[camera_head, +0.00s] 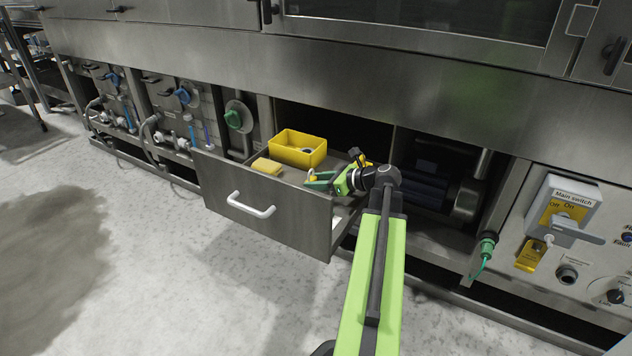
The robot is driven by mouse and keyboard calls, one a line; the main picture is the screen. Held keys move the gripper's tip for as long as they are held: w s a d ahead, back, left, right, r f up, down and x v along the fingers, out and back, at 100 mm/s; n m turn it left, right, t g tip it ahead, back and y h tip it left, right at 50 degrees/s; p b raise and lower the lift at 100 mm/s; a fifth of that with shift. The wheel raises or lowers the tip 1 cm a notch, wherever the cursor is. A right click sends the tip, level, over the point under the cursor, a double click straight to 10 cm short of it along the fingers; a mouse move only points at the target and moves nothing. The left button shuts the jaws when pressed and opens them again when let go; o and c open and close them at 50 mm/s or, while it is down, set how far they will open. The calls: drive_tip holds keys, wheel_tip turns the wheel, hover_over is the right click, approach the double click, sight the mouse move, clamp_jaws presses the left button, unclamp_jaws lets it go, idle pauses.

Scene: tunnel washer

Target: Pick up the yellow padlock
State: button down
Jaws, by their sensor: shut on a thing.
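My gripper (314,179) is over the right part of the open drawer (232,190), its green fingers pointing left. It is shut on a small yellow thing that shows only as a speck between the fingertips. It looks like the yellow padlock (313,177), but its shape is mostly hidden by the fingers. I cannot tell whether it touches the drawer floor.
In the drawer are a yellow bin (299,138) with something small inside and a flat yellow block (266,166). The drawer front has a white handle (251,206). At the right, a main switch (567,215) has a yellow tag (530,256) below it. The floor is clear at front left.

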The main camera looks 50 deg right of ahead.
wheel_tip(320, 180, up, 5)
drive_tip(key=p, duration=0.4)
drive_tip(key=shift+f, duration=0.2)
drive_tip(key=a+p+v, duration=0.1)
drive_tip(key=p+v, duration=0.2)
drive_tip(key=v, duration=0.3)
drive_tip(key=a+r+p+v, duration=0.1)
drive_tip(key=p+v, duration=0.2)
drive_tip(key=v, duration=0.3)
drive_tip(key=shift+s+a, duration=0.25)
drive_tip(key=shift+s, duration=0.25)
drive_tip(key=shift+r, duration=0.15)
